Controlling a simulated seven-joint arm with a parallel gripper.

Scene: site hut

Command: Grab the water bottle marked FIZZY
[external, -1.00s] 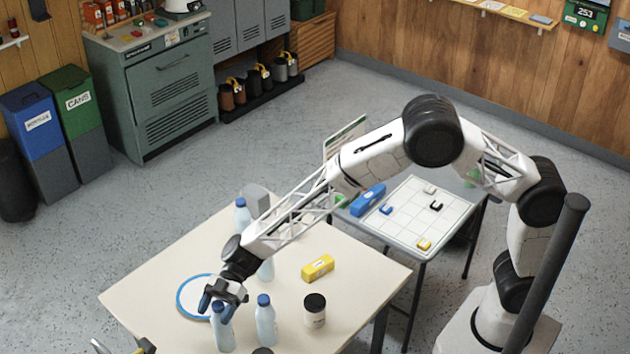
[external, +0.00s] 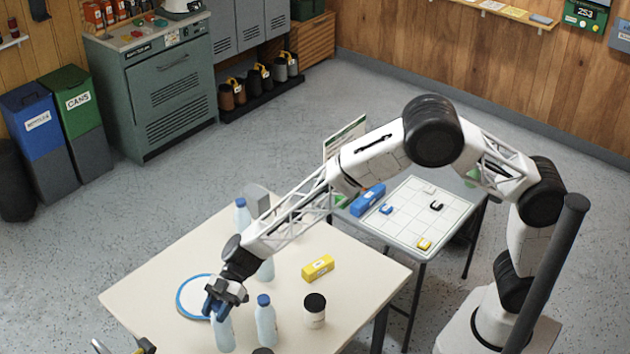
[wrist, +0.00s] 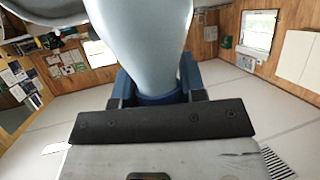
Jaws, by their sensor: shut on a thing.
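My gripper (external: 217,307) is shut on the neck of a pale blue water bottle (external: 225,334) at the front of the cream table. The bottle looks upright, and its base seems to be at the table surface. In the wrist view my gripper (wrist: 156,90) has its blue fingers on both sides of the same bottle's (wrist: 140,45) blue neck. A second pale bottle with a blue cap (external: 266,325) stands just right of it. Another bottle (external: 242,217) stands farther back, and one more (external: 266,269) is partly behind my arm. No FIZZY marking is readable on any bottle.
A blue-rimmed white round plate or mat (external: 193,297) lies left of my gripper. A black-lidded white jar (external: 314,312) and a yellow box (external: 318,268) are to the right. A gray object (external: 257,197) is at the back. The table's left area is clear.

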